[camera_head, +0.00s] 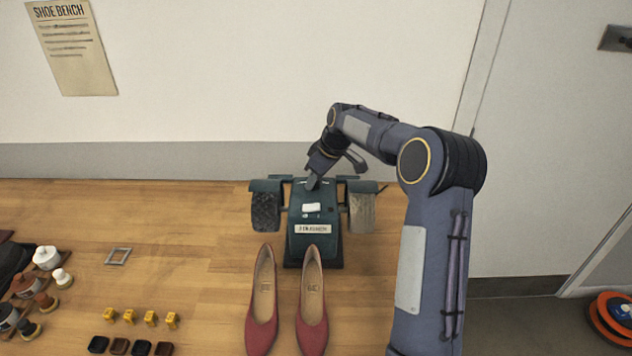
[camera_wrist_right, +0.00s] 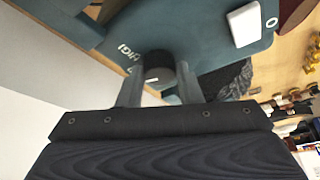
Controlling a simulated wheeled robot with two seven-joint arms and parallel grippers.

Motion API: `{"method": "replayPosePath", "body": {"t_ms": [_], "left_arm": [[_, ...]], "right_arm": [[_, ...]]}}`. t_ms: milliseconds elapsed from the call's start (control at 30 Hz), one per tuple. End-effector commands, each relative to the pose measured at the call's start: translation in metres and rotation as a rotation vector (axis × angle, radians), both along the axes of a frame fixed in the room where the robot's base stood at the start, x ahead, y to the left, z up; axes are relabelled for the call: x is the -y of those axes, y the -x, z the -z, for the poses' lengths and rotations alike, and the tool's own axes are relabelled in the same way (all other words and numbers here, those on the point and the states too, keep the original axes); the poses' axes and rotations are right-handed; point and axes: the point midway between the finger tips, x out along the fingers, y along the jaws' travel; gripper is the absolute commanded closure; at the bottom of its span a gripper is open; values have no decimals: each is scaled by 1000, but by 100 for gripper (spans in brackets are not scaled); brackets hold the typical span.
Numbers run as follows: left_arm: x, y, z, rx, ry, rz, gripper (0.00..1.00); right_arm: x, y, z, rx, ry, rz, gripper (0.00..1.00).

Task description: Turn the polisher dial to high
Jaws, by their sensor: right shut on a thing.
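The polisher (camera_head: 314,212) is a dark teal machine on the wooden bench, with a dark bristled brush wheel (camera_head: 265,209) on its left and a pale buffing wheel (camera_head: 361,209) on its right. My right gripper (camera_head: 313,182) reaches down to the top of its housing. In the right wrist view the gripper (camera_wrist_right: 160,80) is shut on the dark round dial (camera_wrist_right: 158,66), one finger on each side. White lettering that looks like "HIGH" (camera_wrist_right: 125,57) shows beside the dial, partly covered. The dial's setting cannot be read. My left gripper is out of view.
Red shoes (camera_head: 262,310) stand right in front of the polisher. A white rocker-like block (camera_head: 311,207) sits on its housing. Yellow pieces (camera_head: 151,318), dark tins (camera_head: 141,347) and brushes (camera_head: 46,258) lie at the left. The bench between brushes and polisher is mostly clear.

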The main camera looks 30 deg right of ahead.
Motion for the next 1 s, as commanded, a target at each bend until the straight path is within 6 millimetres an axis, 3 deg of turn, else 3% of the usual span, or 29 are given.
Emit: {"method": "replayPosePath", "body": {"t_ms": [200, 600, 1000], "left_arm": [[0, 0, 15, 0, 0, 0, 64], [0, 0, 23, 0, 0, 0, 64], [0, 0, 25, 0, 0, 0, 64]], "right_arm": [[-3, 0, 1, 5, 1, 201, 91], [-4, 0, -1, 5, 1, 553, 91], [-5, 0, -1, 4, 0, 758, 91]]}}
